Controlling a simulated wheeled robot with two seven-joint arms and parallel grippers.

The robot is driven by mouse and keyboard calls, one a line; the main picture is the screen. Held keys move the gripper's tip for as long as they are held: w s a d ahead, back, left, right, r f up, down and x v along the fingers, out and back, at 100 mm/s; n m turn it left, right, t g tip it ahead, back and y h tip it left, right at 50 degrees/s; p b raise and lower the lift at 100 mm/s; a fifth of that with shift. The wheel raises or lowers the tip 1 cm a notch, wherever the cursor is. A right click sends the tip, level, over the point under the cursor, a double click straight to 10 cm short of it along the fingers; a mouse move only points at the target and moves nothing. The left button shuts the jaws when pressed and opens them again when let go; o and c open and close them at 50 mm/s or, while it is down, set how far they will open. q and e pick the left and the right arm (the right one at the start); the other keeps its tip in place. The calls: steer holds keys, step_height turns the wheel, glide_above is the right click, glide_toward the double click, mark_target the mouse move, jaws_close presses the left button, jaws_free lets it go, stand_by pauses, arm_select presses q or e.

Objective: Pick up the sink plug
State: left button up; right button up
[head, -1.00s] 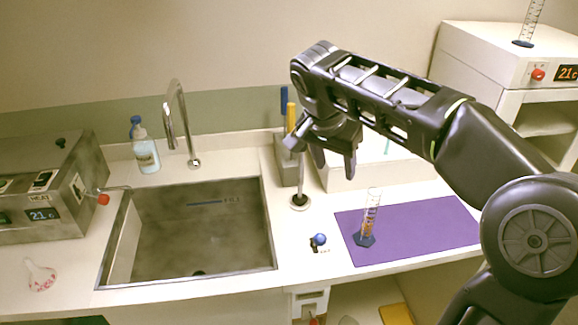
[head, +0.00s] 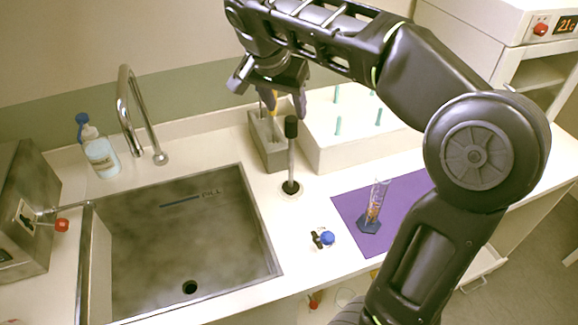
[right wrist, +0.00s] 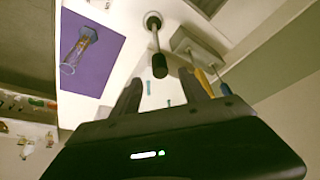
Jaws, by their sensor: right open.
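The sink plug looks to be the upright metal rod (head: 291,160) with a black grip on top and a round foot on the counter, right of the sink. It also shows in the right wrist view (right wrist: 156,42), its black grip pointing toward the gap between my fingers. My right gripper (head: 269,92) is open and empty, above and behind the rod in the head view; its fingers (right wrist: 162,90) are apart in the wrist view and do not visibly touch the grip. The sink (head: 100,270) has a dark open drain hole (head: 190,287). My left gripper is not in view.
A grey holder (head: 268,150) with blue and yellow tools stands close behind the rod. A white rack (head: 350,150) with green pegs is to its right. A cylinder (head: 376,205) stands on a purple mat (head: 350,208). A blue knob (head: 328,238) is in front; a faucet (head: 130,110) is behind the sink.

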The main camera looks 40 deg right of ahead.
mark_target(290, 120)
steer(key=b+x, duration=0.2)
steer(key=shift+f, duration=0.4)
steer(key=shift+w+d+r, duration=0.1)
steer(key=p+x, duration=0.1)
steer(key=x, duration=0.4)
steer(key=shift+p, duration=0.3)
jaws_close()
stand_by(0.5)
